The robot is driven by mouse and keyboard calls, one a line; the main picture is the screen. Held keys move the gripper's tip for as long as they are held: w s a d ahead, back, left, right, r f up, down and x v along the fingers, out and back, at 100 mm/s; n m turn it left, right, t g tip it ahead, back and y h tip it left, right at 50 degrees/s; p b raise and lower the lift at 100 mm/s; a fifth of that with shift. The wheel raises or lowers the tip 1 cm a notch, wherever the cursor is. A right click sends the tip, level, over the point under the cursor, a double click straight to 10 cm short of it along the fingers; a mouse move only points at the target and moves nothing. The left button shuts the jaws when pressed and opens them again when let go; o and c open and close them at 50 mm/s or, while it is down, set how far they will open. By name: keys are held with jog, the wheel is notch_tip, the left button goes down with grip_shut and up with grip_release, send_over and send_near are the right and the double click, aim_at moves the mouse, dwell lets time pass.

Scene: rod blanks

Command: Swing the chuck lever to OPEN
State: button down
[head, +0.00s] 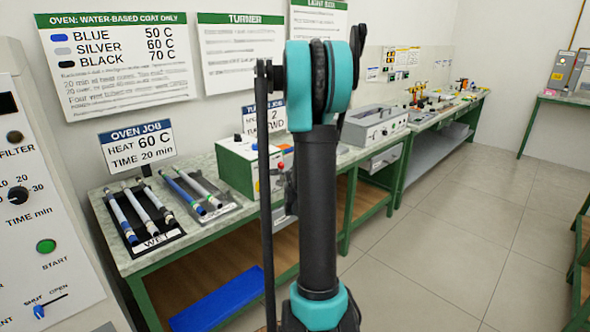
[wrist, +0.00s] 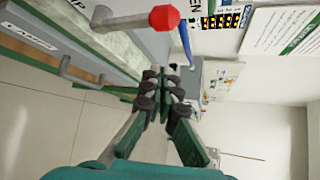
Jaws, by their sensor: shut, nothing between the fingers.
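In the wrist view, a lever with a grey arm and a red faceted knob (wrist: 164,18) stands out near the top, beyond my fingertips. My gripper (wrist: 162,95) is shut and empty, apart from both levers in the picture. In the head view my arm hides the gripper and part of the turner bench.
A grey drawer front with a handle (wrist: 85,75) lies at upper left of the wrist view. In the head view, a green-sided machine (head: 238,168) stands on the bench, left of a grey box (head: 375,125). A rack labelled WET (head: 158,240) holds rods.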

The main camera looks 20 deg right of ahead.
jog(key=s+a, duration=0.3)
jog(key=s, duration=0.4)
jog(key=shift+a, duration=0.15)
